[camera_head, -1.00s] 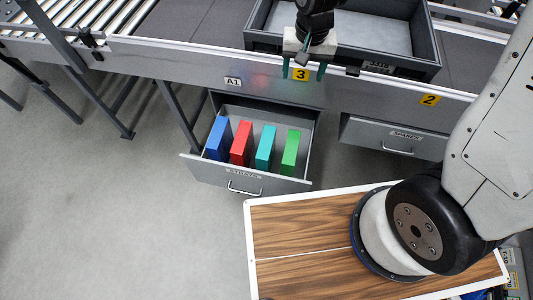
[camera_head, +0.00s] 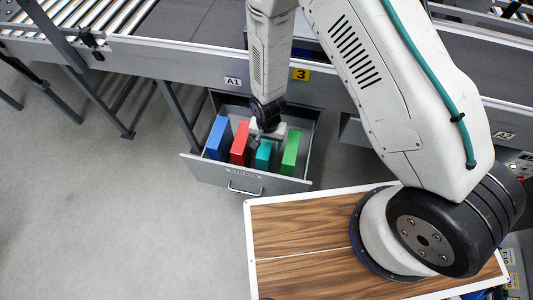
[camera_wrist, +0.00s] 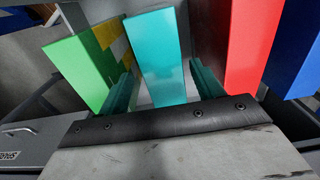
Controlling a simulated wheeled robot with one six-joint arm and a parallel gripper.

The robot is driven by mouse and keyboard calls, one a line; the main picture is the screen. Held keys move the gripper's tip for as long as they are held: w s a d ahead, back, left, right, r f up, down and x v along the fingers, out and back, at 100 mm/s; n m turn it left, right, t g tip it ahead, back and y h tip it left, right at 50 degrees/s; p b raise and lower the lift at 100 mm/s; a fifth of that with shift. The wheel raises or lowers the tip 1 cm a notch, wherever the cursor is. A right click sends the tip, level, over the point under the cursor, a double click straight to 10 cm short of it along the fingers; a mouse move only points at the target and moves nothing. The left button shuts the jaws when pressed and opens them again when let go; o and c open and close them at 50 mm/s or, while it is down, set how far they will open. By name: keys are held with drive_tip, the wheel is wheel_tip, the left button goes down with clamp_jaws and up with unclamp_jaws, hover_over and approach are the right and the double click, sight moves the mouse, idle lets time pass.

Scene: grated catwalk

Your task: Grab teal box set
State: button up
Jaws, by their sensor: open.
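The teal box (camera_head: 264,157) stands upright in the open grey drawer (camera_head: 216,175), between a red box (camera_head: 240,146) and a green box (camera_head: 290,152). My gripper (camera_head: 265,138) is over it, and my wrist hides part of its top. In the wrist view the teal box (camera_wrist: 158,58) stands between my two open teal fingers (camera_wrist: 164,88), one on each side. I cannot tell whether either finger touches it.
A blue box (camera_head: 218,138) stands at the left end of the row; the red box (camera_wrist: 245,45) and green box (camera_wrist: 82,68) are close beside my fingers. The drawer walls surround the row. The conveyor frame (camera_head: 180,62) is behind and above the drawer.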

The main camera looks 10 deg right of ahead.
drive_tip(key=f, duration=0.5)
drive_tip(key=shift+w+a, duration=0.15)
drive_tip(key=shift+w, duration=0.1)
clamp_jaws()
